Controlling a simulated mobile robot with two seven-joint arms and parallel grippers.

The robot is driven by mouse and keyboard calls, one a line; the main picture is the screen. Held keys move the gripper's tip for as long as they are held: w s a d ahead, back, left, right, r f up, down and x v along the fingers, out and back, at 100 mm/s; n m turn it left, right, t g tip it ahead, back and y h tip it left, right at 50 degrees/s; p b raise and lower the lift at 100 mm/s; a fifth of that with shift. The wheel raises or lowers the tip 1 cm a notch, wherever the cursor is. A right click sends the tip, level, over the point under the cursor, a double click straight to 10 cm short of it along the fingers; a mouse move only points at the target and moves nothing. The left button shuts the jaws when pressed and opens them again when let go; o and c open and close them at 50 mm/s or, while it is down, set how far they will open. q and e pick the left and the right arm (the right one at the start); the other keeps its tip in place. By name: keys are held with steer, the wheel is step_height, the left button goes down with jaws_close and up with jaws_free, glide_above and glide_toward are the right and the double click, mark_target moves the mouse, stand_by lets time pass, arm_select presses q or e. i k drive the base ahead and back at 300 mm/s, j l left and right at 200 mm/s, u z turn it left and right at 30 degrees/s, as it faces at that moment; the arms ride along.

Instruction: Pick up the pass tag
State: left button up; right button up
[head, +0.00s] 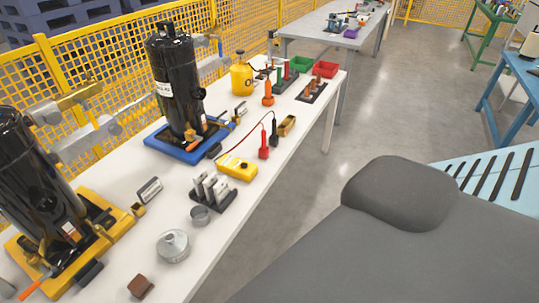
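I cannot clearly make out which item is the pass tag. Small plate-like pieces stand in a black rack (213,193) near the middle of the white table. A small framed card (149,190) stands beside the yellow base of the near black compressor (40,185). A similar small card (240,110) stands near the far black compressor (177,85), which sits on a blue base (187,148). Neither of my grippers can be made out in the head view.
The white table (262,198) also holds a yellow meter (236,168) with red and black probes, a metal cup (200,215), a round metal part (173,246), a brown block (141,287), a yellow can (242,76), and green (300,64) and red (326,69) bins. Yellow fencing stands behind.

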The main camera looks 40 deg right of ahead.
mark_target(221, 190)
steer(key=z, duration=0.9)
steer(key=l+u, duration=0.2)
steer(key=l, duration=0.15)
steer(key=k+l+u, duration=0.2)
steer(key=l+u, duration=0.2)
steer(key=l, duration=0.2)
